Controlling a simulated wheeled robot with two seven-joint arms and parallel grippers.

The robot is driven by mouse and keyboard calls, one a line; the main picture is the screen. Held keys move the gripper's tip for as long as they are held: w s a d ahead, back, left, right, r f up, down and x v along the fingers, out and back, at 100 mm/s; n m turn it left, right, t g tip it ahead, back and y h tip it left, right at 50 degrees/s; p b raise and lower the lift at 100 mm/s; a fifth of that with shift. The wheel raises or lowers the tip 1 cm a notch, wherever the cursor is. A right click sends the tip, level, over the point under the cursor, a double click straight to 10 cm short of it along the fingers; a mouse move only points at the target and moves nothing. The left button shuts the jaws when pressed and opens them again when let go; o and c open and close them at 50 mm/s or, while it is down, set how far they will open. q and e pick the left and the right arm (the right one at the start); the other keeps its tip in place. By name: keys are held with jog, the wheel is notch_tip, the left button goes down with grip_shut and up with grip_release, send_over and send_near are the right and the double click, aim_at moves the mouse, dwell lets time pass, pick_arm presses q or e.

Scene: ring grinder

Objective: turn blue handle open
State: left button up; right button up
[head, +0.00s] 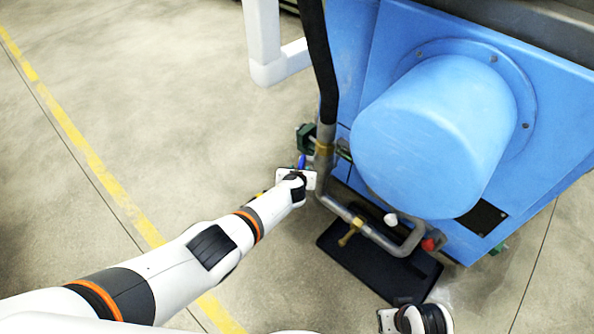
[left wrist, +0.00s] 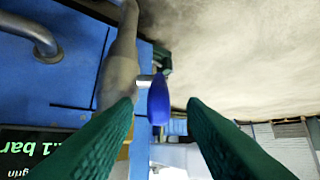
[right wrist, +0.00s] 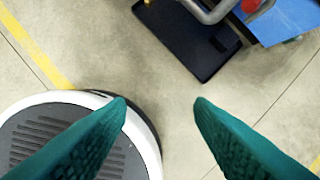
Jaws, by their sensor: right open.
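The blue handle (head: 301,162) sits on the grey pipe (head: 325,150) at the left side of the blue machine. In the left wrist view the handle (left wrist: 158,100) is seen between and just beyond the green fingertips of my left gripper (left wrist: 160,108). That gripper is open, with a gap on each side of the handle. In the head view my left gripper (head: 300,174) is right by the handle, its fingers partly hidden. My right gripper (right wrist: 160,104) is open and empty, low over the floor, and shows at the bottom of the head view.
The blue machine (head: 440,130) with its big round housing fills the right. Bent pipes with a brass valve (head: 350,232) and a red knob (head: 428,244) run below it, over a black tray (head: 340,248). A white frame (head: 265,50) stands behind. The floor at left is clear.

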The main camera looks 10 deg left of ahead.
pick_arm(q)
jog(key=p+v, duration=0.5)
jog(key=v, duration=0.1)
pick_arm(e)
jog(key=s+f, duration=0.5)
jog(key=f, duration=0.3)
jog(key=s+d+f+g, duration=0.1)
jog(key=s+f, duration=0.4)
jog(key=f, duration=0.4)
jog(key=shift+d+f, duration=0.15)
jog(key=shift+d, duration=0.05)
